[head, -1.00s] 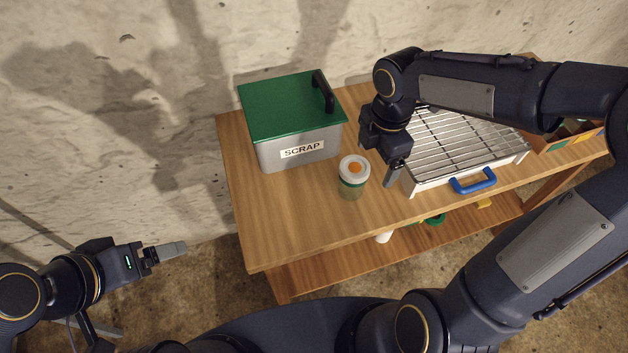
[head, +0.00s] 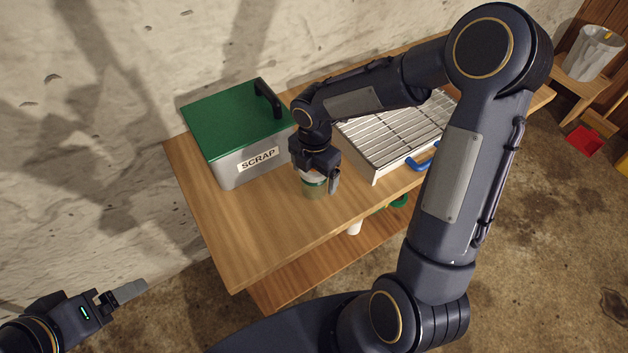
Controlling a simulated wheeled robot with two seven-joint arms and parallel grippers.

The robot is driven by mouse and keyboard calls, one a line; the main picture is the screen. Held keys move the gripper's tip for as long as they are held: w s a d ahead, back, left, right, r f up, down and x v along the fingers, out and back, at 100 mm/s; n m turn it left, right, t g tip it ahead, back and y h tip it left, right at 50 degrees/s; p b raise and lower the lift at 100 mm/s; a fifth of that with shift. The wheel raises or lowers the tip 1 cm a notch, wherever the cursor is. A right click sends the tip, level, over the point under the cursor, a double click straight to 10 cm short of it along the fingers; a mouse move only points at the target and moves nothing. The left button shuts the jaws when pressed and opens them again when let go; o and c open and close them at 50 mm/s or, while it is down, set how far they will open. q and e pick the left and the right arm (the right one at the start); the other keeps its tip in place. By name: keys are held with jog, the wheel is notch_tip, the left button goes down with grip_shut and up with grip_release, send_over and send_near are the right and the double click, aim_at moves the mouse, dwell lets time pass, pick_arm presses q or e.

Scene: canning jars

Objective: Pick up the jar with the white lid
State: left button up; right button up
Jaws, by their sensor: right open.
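The jar with the white lid (head: 313,187) stands upright on the wooden table (head: 235,235), in front of the scrap box. It has a greenish lower part, and its top is mostly hidden under my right gripper. My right gripper (head: 320,184) points down over the jar, with one finger visible at the jar's right side; the other finger is hidden. It is open, and I cannot tell if it touches the jar. My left gripper (head: 128,292) is off the table at the lower left, and its fingers look close together, but their gap is not clear.
A grey box with a green lid marked SCRAP (head: 240,130) stands just behind and left of the jar. A metal rack tray (head: 385,140) with a blue handle lies to the right. A lower shelf (head: 320,258) holds a white item and a green item. The table's front left is bare.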

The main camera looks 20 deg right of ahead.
jog(key=c, duration=1.1)
jog(key=shift+c, duration=0.5)
jog(key=shift+r, duration=0.15)
